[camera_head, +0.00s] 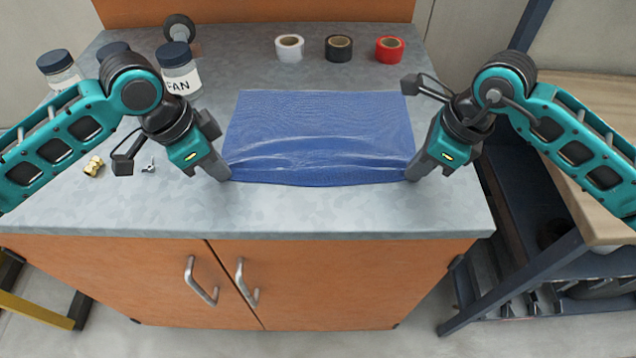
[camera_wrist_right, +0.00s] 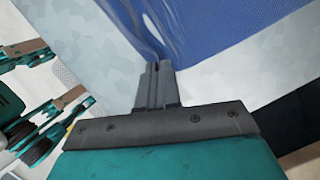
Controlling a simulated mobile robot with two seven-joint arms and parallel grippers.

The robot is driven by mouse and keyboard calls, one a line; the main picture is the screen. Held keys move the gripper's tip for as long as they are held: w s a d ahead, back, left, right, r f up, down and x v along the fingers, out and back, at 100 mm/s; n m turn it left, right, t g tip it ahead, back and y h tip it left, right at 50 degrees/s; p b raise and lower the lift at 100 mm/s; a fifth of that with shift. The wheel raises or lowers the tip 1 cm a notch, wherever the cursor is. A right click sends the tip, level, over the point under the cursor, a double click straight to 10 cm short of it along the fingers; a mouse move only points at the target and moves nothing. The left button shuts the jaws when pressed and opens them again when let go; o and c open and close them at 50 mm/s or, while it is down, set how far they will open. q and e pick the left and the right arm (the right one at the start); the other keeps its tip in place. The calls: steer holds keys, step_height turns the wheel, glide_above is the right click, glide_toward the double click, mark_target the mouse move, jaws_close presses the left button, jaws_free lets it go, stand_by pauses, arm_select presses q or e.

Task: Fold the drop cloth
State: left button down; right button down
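The blue drop cloth (camera_head: 318,125) lies on the grey worktop with its far part flat. Its near edge is rippled, with creases running between the two near corners. My left gripper (camera_head: 226,176) is at the near left corner and appears shut on it. My right gripper (camera_head: 412,177) is at the near right corner. In the right wrist view its fingers (camera_wrist_right: 156,68) are close together, and the cloth (camera_wrist_right: 210,25) narrows in wrinkles to their tips. The exact pinch of the left fingers is too small to see clearly.
Lidded jars, one labelled FAN (camera_head: 181,80), stand at the back left. White (camera_head: 289,48), black (camera_head: 338,48) and red (camera_head: 389,49) tape rolls sit behind the cloth. A brass fitting (camera_head: 94,166) and a wing nut (camera_head: 149,165) lie left. The worktop's front strip (camera_head: 300,215) is clear.

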steer(key=shift+s+f, duration=0.1)
steer(key=shift+f, duration=0.05)
